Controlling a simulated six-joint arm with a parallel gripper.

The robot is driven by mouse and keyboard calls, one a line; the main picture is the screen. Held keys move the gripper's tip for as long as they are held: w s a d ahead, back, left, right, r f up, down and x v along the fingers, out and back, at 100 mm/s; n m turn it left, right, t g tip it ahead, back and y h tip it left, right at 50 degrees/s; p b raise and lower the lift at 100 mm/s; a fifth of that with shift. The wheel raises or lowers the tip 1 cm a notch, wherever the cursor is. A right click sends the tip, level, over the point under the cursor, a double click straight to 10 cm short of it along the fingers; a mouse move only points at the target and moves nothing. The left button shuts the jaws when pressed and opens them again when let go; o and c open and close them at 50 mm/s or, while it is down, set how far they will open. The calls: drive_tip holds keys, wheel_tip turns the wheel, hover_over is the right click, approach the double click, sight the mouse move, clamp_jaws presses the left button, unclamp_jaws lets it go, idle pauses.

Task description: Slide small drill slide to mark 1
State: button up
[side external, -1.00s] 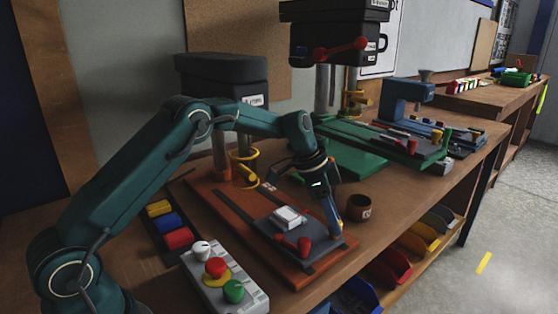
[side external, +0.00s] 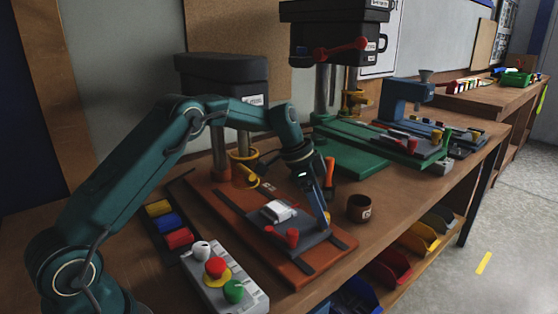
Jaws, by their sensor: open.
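My gripper (side external: 326,222) is open and points down at the right end of the slide. The fingertips are close to the plate's edge; whether they touch it I cannot tell. Small pale labels (side external: 268,186) sit on the base near the column, too small to read.
A brown cup (side external: 360,208) stands close to the right of my gripper. An upright orange-red handle (side external: 330,170) is just behind it. A control box (side external: 222,280) with coloured buttons is at the front left. The larger green drill base (side external: 350,158) is behind.

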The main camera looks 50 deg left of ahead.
drive_tip(key=shift+v, duration=2.3)
drive_tip(key=shift+s, duration=0.15)
drive_tip(key=c, duration=0.8)
drive_tip(key=shift+s+f+g, duration=0.1)
drive_tip(key=shift+s+g, duration=0.2)
drive_tip(key=shift+s, duration=0.05)
clamp_jaws()
drive_tip(key=s+d+r+m+g+y, duration=0.25)
drive_tip(key=s+d+m+y, duration=0.4)
drive_tip(key=d+m, duration=0.4)
drive_tip(key=shift+n+h, duration=0.25)
drive_tip(key=shift+n, duration=0.5)
drive_tip(key=x, duration=0.3)
drive_tip(key=d+x, duration=0.1)
drive_tip(key=x, duration=0.6)
drive_tip(key=shift+s+d+f, duration=0.1)
drive_tip(key=shift+d+f, duration=0.1)
drive_tip(key=shift+a, duration=2)
